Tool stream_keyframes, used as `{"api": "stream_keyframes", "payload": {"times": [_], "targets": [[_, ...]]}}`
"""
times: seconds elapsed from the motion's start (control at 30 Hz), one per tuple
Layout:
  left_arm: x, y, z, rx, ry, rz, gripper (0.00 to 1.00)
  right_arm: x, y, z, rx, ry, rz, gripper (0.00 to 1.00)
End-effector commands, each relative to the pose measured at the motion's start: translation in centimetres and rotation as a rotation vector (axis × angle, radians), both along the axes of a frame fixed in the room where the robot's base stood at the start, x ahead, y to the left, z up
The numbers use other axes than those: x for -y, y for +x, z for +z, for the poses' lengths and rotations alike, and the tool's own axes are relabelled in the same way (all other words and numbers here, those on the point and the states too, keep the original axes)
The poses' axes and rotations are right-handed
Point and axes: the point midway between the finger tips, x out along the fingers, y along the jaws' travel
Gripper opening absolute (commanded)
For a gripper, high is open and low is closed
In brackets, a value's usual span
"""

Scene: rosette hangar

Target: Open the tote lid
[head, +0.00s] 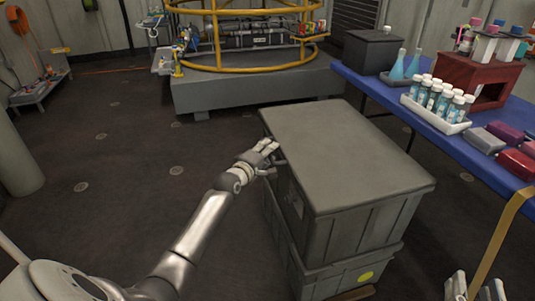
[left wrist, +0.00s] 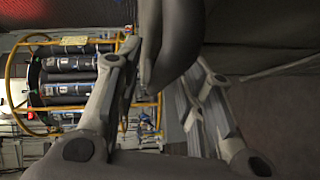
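My left gripper (head: 268,155) is at the lid's left edge, close to a small dark handle-like part. In the left wrist view its fingers (left wrist: 162,75) are spread, with a rounded dark grey part (left wrist: 172,45) between or just beyond the tips. Firm contact cannot be told.
A blue table (head: 400,95) stands right of the tote, with a rack of vials (head: 437,102), flasks and boxes. A yellow round frame (head: 245,65) on a grey base stands behind. The floor (head: 120,150) left of the tote is clear.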

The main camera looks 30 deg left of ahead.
Motion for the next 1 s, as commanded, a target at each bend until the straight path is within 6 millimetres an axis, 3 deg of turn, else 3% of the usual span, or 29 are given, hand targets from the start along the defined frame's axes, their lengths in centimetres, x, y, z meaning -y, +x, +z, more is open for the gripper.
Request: {"api": "stream_keyframes", "payload": {"times": [0.37, 0.67, 1.0], "targets": [[-0.05, 0.27, 0.02, 0.001, 0.001, 0.0, 0.35, -0.07, -0.03, 0.52, 0.027, 0.008, 0.001, 0.4], [-0.03, 0.26, -0.01, 0.0, 0.0, 0.0, 0.0, -0.08, -0.03, 0.53, 0.026, 0.007, 0.001, 0.4], [-0.02, 0.25, 0.04, -0.001, 0.001, 0.0, 0.0, -0.07, -0.02, 0.57, 0.024, 0.007, 0.001, 0.4]]}}
